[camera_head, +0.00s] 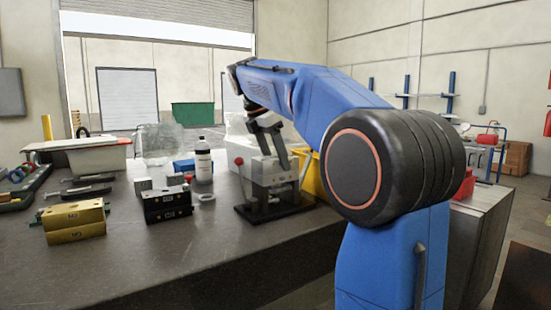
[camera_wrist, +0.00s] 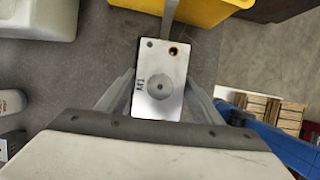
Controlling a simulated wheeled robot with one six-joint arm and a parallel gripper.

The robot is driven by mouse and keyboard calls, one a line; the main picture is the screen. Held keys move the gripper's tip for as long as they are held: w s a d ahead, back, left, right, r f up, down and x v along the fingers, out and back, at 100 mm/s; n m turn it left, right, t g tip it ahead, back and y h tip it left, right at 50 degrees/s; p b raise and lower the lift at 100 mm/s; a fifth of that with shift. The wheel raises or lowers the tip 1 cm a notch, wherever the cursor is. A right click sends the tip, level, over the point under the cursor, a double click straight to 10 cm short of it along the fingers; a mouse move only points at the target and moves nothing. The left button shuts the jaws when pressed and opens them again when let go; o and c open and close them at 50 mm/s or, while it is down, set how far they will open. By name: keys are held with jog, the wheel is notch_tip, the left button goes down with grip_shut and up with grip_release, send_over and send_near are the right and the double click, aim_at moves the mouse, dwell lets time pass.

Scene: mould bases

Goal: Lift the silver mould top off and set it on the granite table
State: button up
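The silver mould (camera_head: 268,174) stands on a dark base plate (camera_head: 272,206) near the right end of the granite table (camera_head: 215,236). My gripper (camera_head: 274,143) is above it, pointing down. My gripper's fingers (camera_wrist: 161,88) lie on either side of the block. Whether they touch its sides I cannot tell. The block's underside and the seam to the lower half are hidden in the wrist view.
A gold mould (camera_head: 75,222) and a black mould (camera_head: 167,204) stand to the left on the table. A bottle (camera_head: 203,162) and a white ring (camera_head: 206,197) are near the silver mould. A yellow bin (camera_head: 312,176) is close on its right.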

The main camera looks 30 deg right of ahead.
aim_at(275, 157)
jog(key=c, duration=1.3)
jog(key=shift+r, duration=0.5)
jog(key=shift+r, duration=0.7)
jog(key=shift+r, duration=0.35)
jog(key=shift+r, duration=0.5)
